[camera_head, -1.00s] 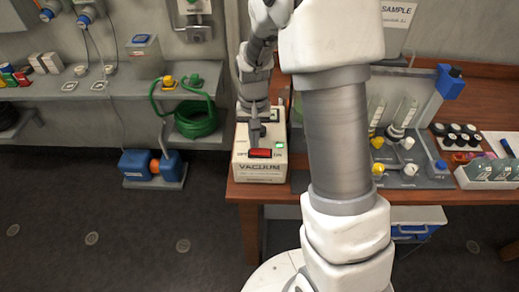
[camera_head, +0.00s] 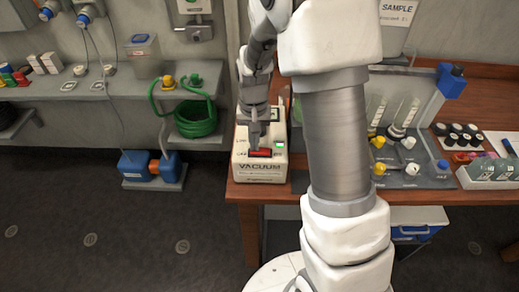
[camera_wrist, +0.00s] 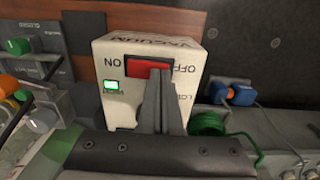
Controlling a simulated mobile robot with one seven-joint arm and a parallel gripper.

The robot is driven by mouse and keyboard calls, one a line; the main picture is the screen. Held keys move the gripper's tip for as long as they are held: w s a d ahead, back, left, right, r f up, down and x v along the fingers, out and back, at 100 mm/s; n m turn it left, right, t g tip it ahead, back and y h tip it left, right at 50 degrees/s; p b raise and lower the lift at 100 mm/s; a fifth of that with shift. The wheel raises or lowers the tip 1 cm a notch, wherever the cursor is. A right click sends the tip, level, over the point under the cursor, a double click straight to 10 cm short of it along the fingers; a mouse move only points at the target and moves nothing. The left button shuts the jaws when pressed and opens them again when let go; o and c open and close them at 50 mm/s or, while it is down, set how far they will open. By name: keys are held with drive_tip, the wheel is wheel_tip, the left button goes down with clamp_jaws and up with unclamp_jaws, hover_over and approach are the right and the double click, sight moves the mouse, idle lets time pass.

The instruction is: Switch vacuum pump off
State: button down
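The vacuum pump (camera_head: 262,172) is a cream box marked VACUUM at the left front corner of the wooden bench. Its red rocker switch (camera_head: 262,153) lies on top between OFF and ON labels; it also shows in the wrist view (camera_wrist: 140,66). A small green light (camera_wrist: 111,86) is lit near the ON label. My gripper (camera_head: 255,147) points down over the switch. In the wrist view my gripper's fingers (camera_wrist: 158,75) look closed together, with the tips at the OFF side of the switch. Whether they touch it I cannot tell.
My arm stands close over the bench. A grey rack (camera_head: 414,177) with glass tubes and valves is right of the pump. A green hose coil (camera_head: 196,120) sits on the left shelf, with a blue and orange device (camera_head: 150,166) below it.

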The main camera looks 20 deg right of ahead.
drive_tip(key=shift+f, duration=0.2)
drive_tip(key=shift+r, duration=0.1)
drive_tip(key=shift+r+p, duration=2.4)
drive_tip(key=shift+r, duration=1.05)
drive_tip(key=s+r+n+t, duration=0.1)
drive_tip(key=s+r, duration=0.3)
drive_tip(key=r, duration=0.3)
drive_tip(key=s+r+n+t, duration=0.1)
drive_tip(key=s+r+t, duration=0.1)
drive_tip(key=s+r, duration=0.35)
drive_tip(key=s+r+n+t, duration=0.1)
drive_tip(key=s+r+t, duration=0.1)
drive_tip(key=s+r, duration=0.5)
drive_tip(key=shift+s+r+n+t, duration=0.3)
drive_tip(key=shift+s+r, duration=0.05)
drive_tip(key=shift+s, duration=1.65)
